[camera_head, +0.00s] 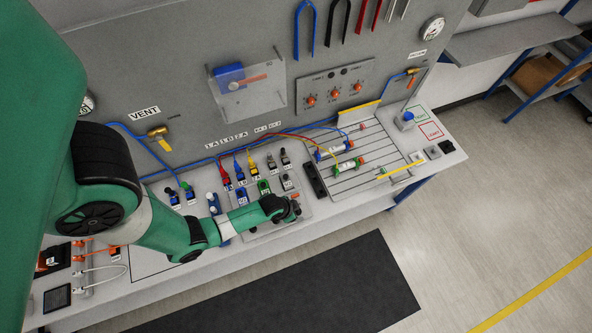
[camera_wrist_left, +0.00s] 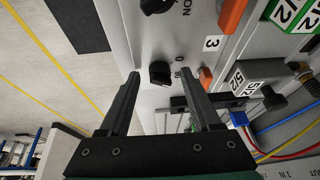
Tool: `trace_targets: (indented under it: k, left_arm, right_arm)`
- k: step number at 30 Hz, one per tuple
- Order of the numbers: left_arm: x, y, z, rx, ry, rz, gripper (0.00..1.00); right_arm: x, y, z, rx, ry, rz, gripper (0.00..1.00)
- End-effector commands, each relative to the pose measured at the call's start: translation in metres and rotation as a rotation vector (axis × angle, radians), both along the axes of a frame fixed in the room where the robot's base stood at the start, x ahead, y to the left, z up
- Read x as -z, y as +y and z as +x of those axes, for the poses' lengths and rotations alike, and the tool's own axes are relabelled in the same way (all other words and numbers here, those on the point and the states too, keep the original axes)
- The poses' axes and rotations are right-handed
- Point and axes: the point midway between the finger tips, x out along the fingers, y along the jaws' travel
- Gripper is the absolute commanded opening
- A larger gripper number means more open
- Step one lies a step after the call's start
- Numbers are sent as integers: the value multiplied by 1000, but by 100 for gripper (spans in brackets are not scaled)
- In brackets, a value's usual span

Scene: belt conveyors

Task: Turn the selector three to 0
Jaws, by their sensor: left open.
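Selector three is probably the black knob (camera_wrist_left: 160,74) on the grey panel in the left wrist view, with a "3" label (camera_wrist_left: 211,43) up and to its right. A "0" mark and an ON mark are printed beside the knob. Which mark it points to I cannot tell for sure. My left gripper (camera_wrist_left: 158,76) is open, one finger on each side of the knob in this view. Whether the fingers touch it cannot be told. In the head view my left gripper (camera_head: 287,209) is over the front of the bench panel, and the arm hides part of it. My right gripper is not in view.
A second black knob (camera_wrist_left: 156,5) is at the top edge of the wrist view. In the head view, plugs with coloured cables (camera_head: 240,176) stand behind the gripper.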

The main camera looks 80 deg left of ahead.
Motion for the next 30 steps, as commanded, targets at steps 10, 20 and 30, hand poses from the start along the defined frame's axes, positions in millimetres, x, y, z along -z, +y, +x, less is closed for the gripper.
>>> trace_targets:
  k: [10, 20, 30]
  left_arm:
    - [0, 0, 0, 0, -1, 0, 39]
    - [0, 0, 0, 0, -1, 0, 0]
    - [-1, -1, 1, -42, -1, 0, 0]
  right_arm:
    - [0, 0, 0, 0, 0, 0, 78]
    - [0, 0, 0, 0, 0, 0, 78]
    - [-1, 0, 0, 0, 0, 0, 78]
